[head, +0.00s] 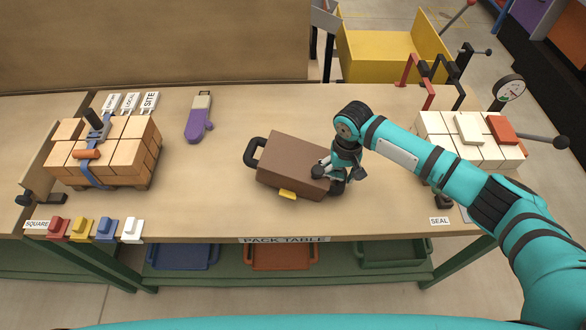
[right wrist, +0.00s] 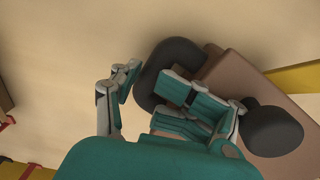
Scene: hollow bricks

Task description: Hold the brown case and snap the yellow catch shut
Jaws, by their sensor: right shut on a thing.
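The brown case (head: 293,160) lies on the pack table, turned slightly, with a dark loop handle (head: 252,152) at its left end. The yellow catch (head: 287,194) juts out low at the case's front edge; I cannot tell how far it is open. My right gripper (head: 335,178) is at the right end of the case. In the right wrist view its fingers close around a dark handle (right wrist: 148,82) on the brown case (right wrist: 228,72), with the yellow catch (right wrist: 297,78) at the right. The gripper hides much of that handle in the head view. My left gripper is out of view.
A purple mitt-like item (head: 198,122) lies left of the case. Strapped tan bricks (head: 110,150) stand on a pallet at left, white bricks (head: 465,140) at right. Colored blocks (head: 82,229) line the front left edge.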

